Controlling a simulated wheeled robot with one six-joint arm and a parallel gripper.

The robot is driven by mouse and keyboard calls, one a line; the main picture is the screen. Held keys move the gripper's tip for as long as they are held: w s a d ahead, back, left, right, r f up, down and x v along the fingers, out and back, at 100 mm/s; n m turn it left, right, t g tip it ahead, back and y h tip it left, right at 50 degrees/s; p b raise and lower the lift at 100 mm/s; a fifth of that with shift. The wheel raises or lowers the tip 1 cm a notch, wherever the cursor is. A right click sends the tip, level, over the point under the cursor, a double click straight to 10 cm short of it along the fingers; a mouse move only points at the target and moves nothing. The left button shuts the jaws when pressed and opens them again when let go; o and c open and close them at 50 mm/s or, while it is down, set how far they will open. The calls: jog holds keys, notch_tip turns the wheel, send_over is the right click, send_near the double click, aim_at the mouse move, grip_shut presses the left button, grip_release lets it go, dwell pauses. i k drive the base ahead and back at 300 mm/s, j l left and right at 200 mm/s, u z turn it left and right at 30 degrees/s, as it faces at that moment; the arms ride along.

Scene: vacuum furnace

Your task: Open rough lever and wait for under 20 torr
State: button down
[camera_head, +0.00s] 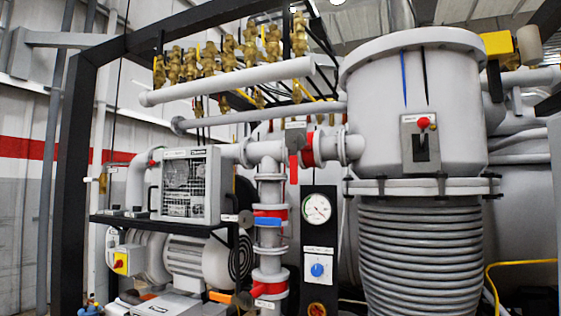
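Several coloured handles sit along the grey vacuum piping, and I cannot read which label marks the rough lever. A red handle (293,168) hangs vertically beside a flanged valve at the top of the pipe column. A blue handle (268,221) lies horizontally across the middle of the column. An orange handle (221,297) lies nearly horizontally at the lower left of the column. A round white gauge (317,208) is mounted on a black post; its reading is too small to tell. My gripper is not in view.
A grey vacuum chamber (413,90) with a ribbed lower body (422,260) fills the right. It carries a red-knobbed switch box (421,143). A blue knob (318,270) sits below the gauge.

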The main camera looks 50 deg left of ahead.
aim_at(293, 158)
jog(key=u, duration=1.85)
